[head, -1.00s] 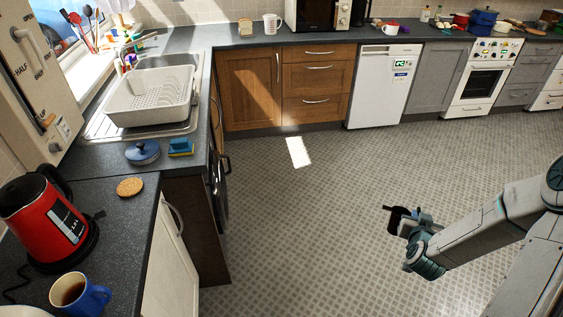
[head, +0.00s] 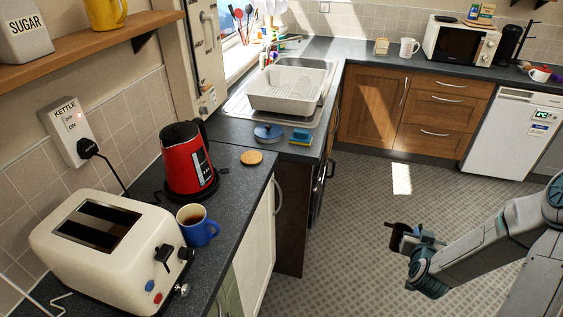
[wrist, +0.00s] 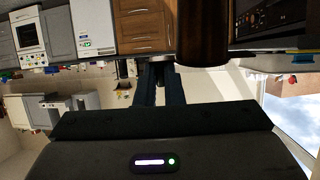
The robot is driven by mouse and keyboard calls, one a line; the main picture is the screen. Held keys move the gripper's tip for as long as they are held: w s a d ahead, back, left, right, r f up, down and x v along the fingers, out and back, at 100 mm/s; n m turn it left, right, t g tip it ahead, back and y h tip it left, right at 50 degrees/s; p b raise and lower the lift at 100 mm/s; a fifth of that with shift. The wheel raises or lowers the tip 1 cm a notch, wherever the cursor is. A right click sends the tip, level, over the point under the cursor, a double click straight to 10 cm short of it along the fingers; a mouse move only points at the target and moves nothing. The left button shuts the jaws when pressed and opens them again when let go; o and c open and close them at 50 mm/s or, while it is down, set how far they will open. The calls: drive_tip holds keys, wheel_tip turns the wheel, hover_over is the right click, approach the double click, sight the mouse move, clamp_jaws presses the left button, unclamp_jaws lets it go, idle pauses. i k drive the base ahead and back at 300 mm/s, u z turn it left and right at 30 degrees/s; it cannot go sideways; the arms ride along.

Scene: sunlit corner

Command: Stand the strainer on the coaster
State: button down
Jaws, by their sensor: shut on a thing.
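The strainer (head: 398,236) is a dark brown, cup-like thing at the end of my arm, over the open floor right of the counter. My gripper (head: 414,241) is shut on it. In the wrist view, the strainer's dark brown side (wrist: 201,38) shows at the top, beside the fingers (wrist: 160,84); the exact grip is hard to see. The coaster (head: 251,157) is a round cork disc lying bare on the near counter, behind the blue mug and right of the red kettle. My gripper is well to the right of the coaster, apart from it.
The red kettle (head: 187,160), blue mug (head: 197,226) and white toaster (head: 108,248) crowd the near counter (head: 235,206). A blue-lidded dish (head: 268,133) and sponge (head: 301,136) lie beyond the coaster, before the dish rack (head: 289,88). The floor (head: 350,240) between arm and counter is clear.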

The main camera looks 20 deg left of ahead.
sight(249, 157)
drive_tip(key=u, duration=0.95)
drive_tip(key=i, duration=0.1)
drive_tip(key=z, duration=0.05)
